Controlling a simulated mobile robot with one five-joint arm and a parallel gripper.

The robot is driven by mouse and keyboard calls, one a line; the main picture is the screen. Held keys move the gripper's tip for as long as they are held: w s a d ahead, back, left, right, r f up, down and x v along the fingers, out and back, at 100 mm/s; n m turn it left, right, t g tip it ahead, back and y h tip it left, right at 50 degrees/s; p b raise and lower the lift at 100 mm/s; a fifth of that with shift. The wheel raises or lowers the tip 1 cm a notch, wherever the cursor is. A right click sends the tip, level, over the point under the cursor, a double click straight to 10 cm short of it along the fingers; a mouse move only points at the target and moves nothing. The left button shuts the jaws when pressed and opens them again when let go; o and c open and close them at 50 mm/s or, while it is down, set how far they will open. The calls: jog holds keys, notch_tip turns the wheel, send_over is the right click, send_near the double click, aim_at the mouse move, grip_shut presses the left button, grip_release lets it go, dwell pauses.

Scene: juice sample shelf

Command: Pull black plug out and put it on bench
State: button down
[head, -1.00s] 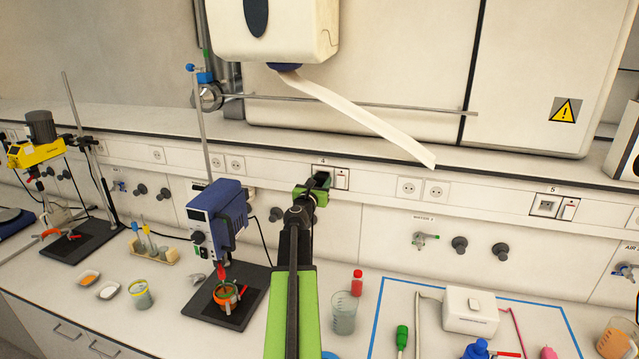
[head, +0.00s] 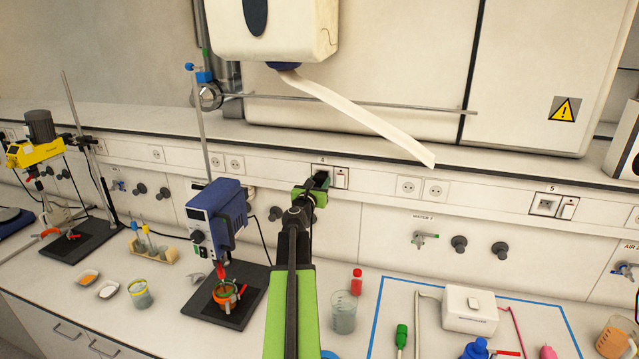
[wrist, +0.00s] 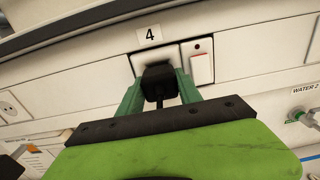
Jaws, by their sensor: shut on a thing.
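The black plug (wrist: 158,82) sits at the wall socket (wrist: 171,56) under the label 4 in the wrist view. My gripper (wrist: 160,92) has its two green fingers on either side of the plug and is shut on it. A dark cable runs back from the plug toward my gripper's body. In the head view my gripper (head: 318,186) is up at the socket strip, and the plug is only a small dark patch there. I cannot tell how deep the plug sits in the socket. The bench (head: 262,343) lies below.
A white switch (wrist: 201,68) is right of the socket. On the bench are a stirrer with a blue head (head: 217,212), a beaker (head: 343,313), a red-capped bottle (head: 356,282) and a white box (head: 470,309) inside a blue outline. A paper strip (head: 365,118) hangs above.

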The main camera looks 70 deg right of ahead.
jog(key=shift+a, duration=0.25)
jog(key=shift+a, duration=1.6)
notch_tip(320, 180, up, 7)
jog(key=p, duration=0.7)
notch_tip(320, 180, down, 18)
jog(key=b, duration=1.8)
jog(key=shift+f, duration=0.25)
jog(key=shift+s, duration=0.15)
